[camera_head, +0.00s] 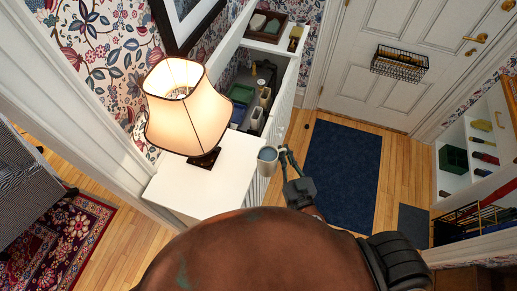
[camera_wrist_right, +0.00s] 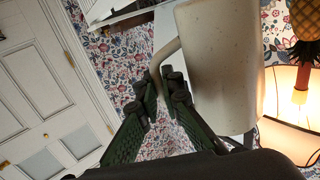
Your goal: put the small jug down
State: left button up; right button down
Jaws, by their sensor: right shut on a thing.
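The small jug (camera_head: 267,168) is at the right edge of the white cabinet top in the head view, and I look down into its mouth. Whether its base touches the top or hangs above it, I cannot tell. In the right wrist view the jug (camera_wrist_right: 212,70) is cream and speckled, with its handle between the fingers. My right gripper (camera_head: 284,152) is shut on that handle from the jug's right side; its dark green fingers (camera_wrist_right: 163,92) show close up. My left gripper is not in view.
A lit lamp (camera_head: 187,110) stands on the white cabinet top (camera_head: 222,185); bare top lies between lamp and jug. Behind is an open compartment (camera_head: 273,63) holding several items. A blue mat (camera_head: 343,165) lies on the floor to the right, before a white door (camera_head: 385,45).

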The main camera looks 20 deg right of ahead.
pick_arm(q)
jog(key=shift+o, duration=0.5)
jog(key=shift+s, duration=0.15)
pick_arm(e)
jog(key=shift+r, duration=0.15)
jog(key=shift+w+a+r+n+y, duration=0.2)
jog(key=shift+r+n+y, duration=0.3)
jog(key=shift+y, duration=0.3)
jog(key=shift+s+a+r+n+g+y+p, duration=0.7)
jog(key=shift+a+r+n+g+y, duration=2.1)
jog(key=shift+r+n+y, duration=1.8)
jog(key=w+f+b, duration=0.1)
jog(key=w+f, duration=0.2)
jog(key=w, duration=0.1)
jog(key=w+f+m+y+b, duration=0.1)
jog(key=w+f, duration=0.3)
jog(key=w, duration=0.1)
jog(key=w+a+f+y+b, duration=0.1)
jog(key=w+f+b, duration=0.1)
jog(key=w+f, duration=0.2)
jog(key=shift+w+f, duration=0.2)
jog(key=shift+w, duration=0.3)
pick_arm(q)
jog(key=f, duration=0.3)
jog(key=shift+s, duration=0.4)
pick_arm(e)
jog(key=shift+f, duration=0.35)
jog(key=shift+f, duration=0.1)
